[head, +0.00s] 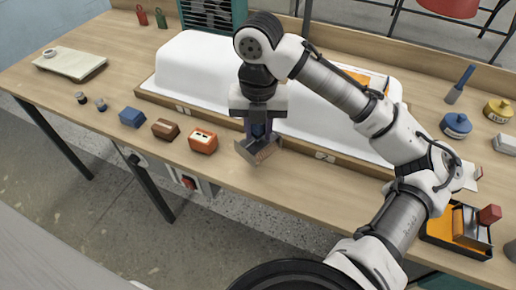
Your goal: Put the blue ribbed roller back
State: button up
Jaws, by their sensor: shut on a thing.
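My gripper (259,126) points down in front of the white tub shell, near the front edge of the bench. It is shut on a tool with a blue part showing between the fingers and a wide grey head below; I take this as the blue ribbed roller (258,150). The head is tilted, with a brownish ribbed-looking face, low over the bench top; I cannot tell whether it touches. The fingers hide much of the tool. An orange tray (432,240) at the right front holds grey and brown tools and a red-ended one.
The white tub shell (190,70) fills the bench middle. Orange (203,141), brown (165,129) and blue (132,117) blocks stand left of my gripper. A blue tin (456,125), yellow tin (498,110) and blue-handled tool (460,84) stand right. My arm crosses the right side.

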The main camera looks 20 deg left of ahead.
aim_at(259, 142)
jog(key=shift+f, duration=3.4)
jog(key=shift+f, duration=0.15)
jog(key=o, duration=0.9)
notch_tip(259, 142, up, 12)
jog(key=shift+r, duration=0.2)
